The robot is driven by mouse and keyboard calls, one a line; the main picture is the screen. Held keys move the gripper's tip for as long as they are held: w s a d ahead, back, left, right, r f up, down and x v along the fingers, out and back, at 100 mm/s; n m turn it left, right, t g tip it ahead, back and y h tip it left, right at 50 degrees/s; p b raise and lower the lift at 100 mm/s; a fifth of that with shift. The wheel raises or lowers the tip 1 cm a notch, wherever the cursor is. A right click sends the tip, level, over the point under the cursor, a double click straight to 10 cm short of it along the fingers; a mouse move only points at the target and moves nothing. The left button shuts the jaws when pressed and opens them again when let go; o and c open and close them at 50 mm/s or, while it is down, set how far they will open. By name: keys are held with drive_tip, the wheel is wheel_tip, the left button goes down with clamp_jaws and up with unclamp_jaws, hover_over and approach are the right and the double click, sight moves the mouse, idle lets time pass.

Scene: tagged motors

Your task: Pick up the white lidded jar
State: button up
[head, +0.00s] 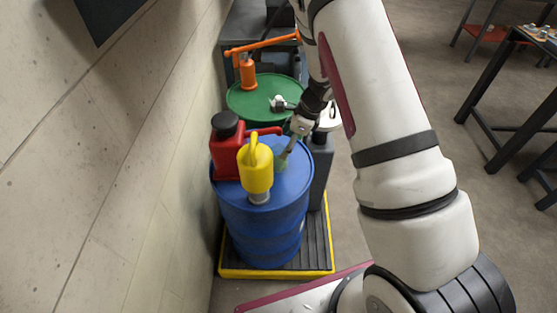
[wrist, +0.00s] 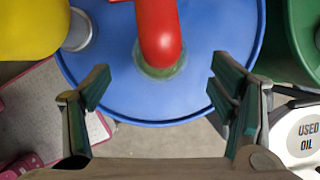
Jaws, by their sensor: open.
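I cannot pick out a white lidded jar for certain in either view. A white round top (head: 329,119) shows partly behind my gripper in the head view. In the wrist view a white thing (wrist: 300,158) labelled "USED OIL" is cut off at the lower right; I cannot tell whether it is the jar. My gripper (head: 286,153) is over the blue drum's top (head: 288,187), beside a pale greenish round thing (head: 280,164). In the wrist view the gripper (wrist: 160,88) is open, with nothing between its fingers.
A red can (head: 225,155) with a red spout (wrist: 158,30) and a yellow jug (head: 256,168) stand on the blue drum. A green drum (head: 253,99) with an orange pump (head: 247,72) is behind. A yellow-edged pallet (head: 322,258) lies below.

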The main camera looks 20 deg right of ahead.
sight(280, 151)
drive_tip(key=shift+p+x, duration=0.3)
drive_tip(key=shift+x, duration=2.35)
drive_tip(key=shift+c, duration=0.6)
drive_tip(key=c, duration=1.4)
drive_tip(key=shift+c, duration=0.6)
drive_tip(key=shift+r, duration=0.15)
